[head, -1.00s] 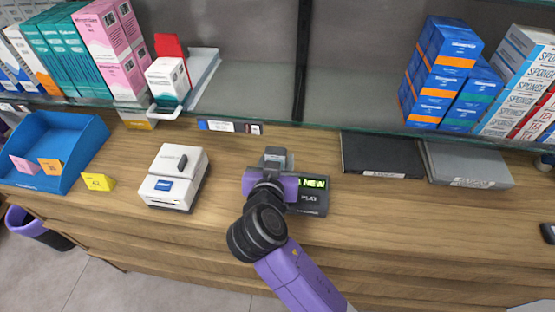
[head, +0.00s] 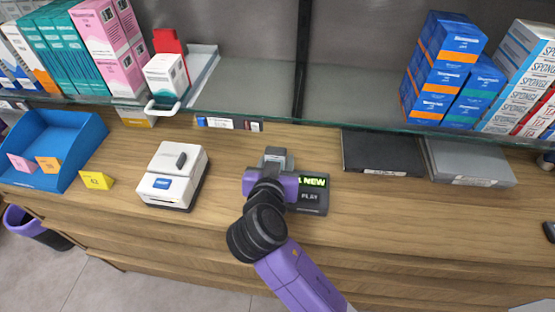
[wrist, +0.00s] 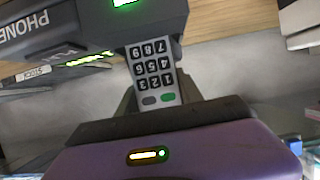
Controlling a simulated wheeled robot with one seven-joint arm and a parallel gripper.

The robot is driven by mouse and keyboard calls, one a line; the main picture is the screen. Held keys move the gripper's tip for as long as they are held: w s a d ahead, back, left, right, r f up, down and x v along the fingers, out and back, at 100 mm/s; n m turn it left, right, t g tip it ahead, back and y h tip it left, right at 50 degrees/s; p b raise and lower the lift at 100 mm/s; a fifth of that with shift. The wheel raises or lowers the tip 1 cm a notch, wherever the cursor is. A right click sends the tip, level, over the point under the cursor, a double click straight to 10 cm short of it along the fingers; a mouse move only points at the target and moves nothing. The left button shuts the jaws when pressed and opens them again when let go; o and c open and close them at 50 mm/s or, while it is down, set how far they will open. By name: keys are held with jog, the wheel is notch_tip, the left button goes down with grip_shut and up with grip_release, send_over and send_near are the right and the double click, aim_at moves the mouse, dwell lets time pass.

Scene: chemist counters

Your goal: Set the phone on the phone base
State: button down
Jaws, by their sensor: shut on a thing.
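The phone (head: 276,153) is a small grey handset, mostly hidden behind my gripper (head: 275,163) in the head view. In the wrist view its number keypad (wrist: 153,78) and part of a lit green screen show. My gripper is shut on the phone. The dark phone base (head: 310,200), with a green lit "NEW" display and a "PLAY" label, sits on the wooden counter, just right of my gripper. In the wrist view the base (wrist: 45,30) is close beside the phone. I cannot tell whether the phone rests in the base, as the contact is hidden.
A white card device (head: 172,180) stands to the left, with a yellow tag (head: 96,180) and a blue tray (head: 65,140) beyond it. A black folder (head: 382,152) and a grey one (head: 465,162) lie at the back right.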

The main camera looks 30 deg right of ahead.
jog(key=shift+f, duration=0.1)
jog(key=c, duration=1.1)
grip_release()
jog(key=shift+o, duration=0.2)
jog(key=p+v, duration=0.3)
jog(key=v, duration=0.8)
jog(key=shift+f, duration=0.1)
